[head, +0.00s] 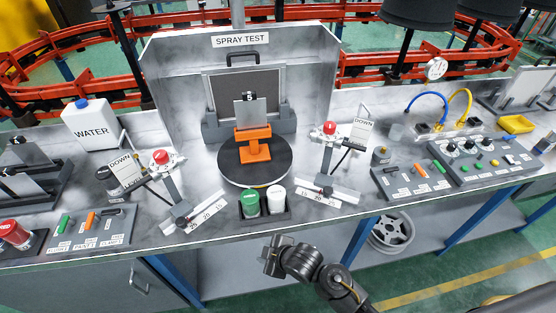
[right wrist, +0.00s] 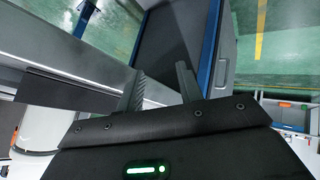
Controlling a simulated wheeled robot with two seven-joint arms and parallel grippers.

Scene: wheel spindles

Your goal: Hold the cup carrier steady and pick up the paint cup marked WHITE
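The cup carrier (head: 264,221) is a small black tray at the front edge of the bench, below the round turntable. Two cups stand upright in it side by side: a green cup (head: 250,204) on the left and a white cup (head: 276,201) on the right. The lettering on them is too small to read. My right gripper (head: 268,256) is in front of the bench edge, below the carrier and apart from it. In the right wrist view its two fingers (right wrist: 160,88) stand apart with nothing between them. My left gripper is not in view.
The turntable (head: 231,166) bears an orange stand (head: 254,146) with a grey plate. Slanted scales with red-knobbed posts flank the carrier, the left scale (head: 194,216) and the right scale (head: 328,190). A WATER container (head: 91,127) stands at the left. Control panels sit on both sides.

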